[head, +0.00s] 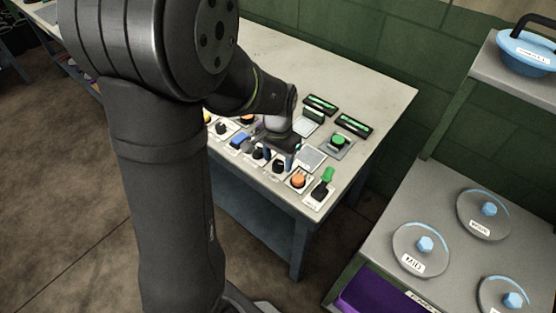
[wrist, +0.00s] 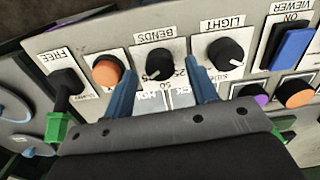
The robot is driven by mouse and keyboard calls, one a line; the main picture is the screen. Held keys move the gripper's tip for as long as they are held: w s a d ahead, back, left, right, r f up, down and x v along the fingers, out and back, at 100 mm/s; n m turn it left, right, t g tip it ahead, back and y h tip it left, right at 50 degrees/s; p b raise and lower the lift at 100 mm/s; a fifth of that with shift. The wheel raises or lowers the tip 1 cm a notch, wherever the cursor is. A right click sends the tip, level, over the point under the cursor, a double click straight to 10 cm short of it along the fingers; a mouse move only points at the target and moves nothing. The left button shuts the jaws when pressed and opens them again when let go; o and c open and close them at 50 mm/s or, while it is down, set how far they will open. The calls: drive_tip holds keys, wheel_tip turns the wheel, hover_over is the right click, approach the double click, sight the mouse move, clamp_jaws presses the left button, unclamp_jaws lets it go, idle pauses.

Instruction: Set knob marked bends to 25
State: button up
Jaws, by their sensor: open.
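The black knob under the BENDS label (wrist: 158,62) sits on a white plate in the wrist view, its print upside down. Partly covered scale numbers show at its lower edge; I cannot read its setting. In the head view the knob (head: 278,167) is just below my gripper. My gripper (wrist: 163,72) is open, with one blue finger on each side of the BENDS knob. The fingers look apart from the knob; I cannot tell their height over it. It also shows in the head view (head: 283,153), over the panel.
The LIGHT knob (wrist: 226,54) stands close beside the right finger. An orange button (wrist: 106,71) is close to the left finger. The FREE lever (wrist: 64,90) with its green end is farther left. A blue VIEWER switch (wrist: 291,47) is at right. Lidded pots (head: 421,249) stand on a separate bench.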

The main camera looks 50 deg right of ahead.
drive_tip(key=shift+f, duration=0.6)
drive_tip(key=c, duration=1)
